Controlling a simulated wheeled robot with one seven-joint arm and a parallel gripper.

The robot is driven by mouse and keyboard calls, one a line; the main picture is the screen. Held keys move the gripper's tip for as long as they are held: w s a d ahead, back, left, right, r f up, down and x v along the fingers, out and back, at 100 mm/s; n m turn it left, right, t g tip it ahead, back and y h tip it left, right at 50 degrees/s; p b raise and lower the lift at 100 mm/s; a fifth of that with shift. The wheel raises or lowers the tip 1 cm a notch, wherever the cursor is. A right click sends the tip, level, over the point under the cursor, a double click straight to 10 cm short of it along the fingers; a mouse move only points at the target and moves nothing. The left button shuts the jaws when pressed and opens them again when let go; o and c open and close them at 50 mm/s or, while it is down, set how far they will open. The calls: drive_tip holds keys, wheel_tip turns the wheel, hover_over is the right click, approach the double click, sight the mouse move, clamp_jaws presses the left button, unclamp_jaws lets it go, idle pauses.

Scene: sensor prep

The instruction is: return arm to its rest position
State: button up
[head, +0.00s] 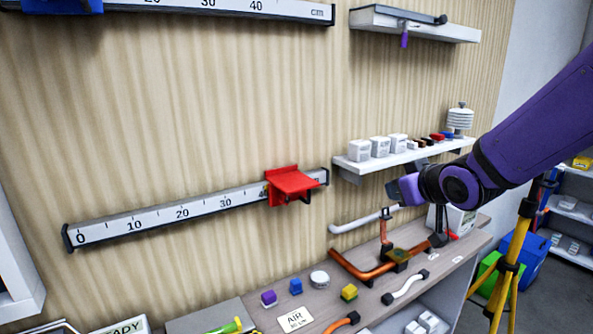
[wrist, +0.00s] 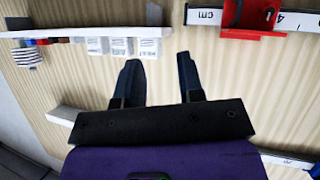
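My purple arm (head: 535,125) reaches in from the right in the head view, its end in front of the wall below the small shelf. My gripper (wrist: 158,60) shows in the wrist view with its two dark fingers apart and only the striped wall between them. It is open and empty. In the head view its fingers are hard to make out beside the purple wrist. It appears clear of the wall, the shelf and the bench.
A wall shelf (head: 408,158) with white boxes (head: 380,146) is close to the wrist. A ruler rail (head: 150,217) with a red slider (head: 292,185) is left. Below is a bench (head: 455,250) with copper pipe (head: 362,270) and small blocks. A yellow tripod (head: 517,240) stands right.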

drive_tip(key=s+d+r+m+g+h, duration=0.1)
drive_tip(key=s+d+g, duration=0.1)
drive_tip(key=s, duration=0.7)
drive_tip(key=s+d+r+m+g+h, duration=0.1)
drive_tip(key=s+d+r+m+g, duration=0.1)
drive_tip(key=s, duration=0.6)
drive_tip(key=s+d+r+m+g+h, duration=0.1)
drive_tip(key=s+d+r+m+g, duration=0.1)
drive_tip(key=s, duration=0.7)
drive_tip(key=shift+s+d+r+g, duration=0.15)
drive_tip(key=shift+s+d+g, duration=0.3)
drive_tip(key=shift+d, duration=0.7)
drive_tip(key=shift+w, duration=0.15)
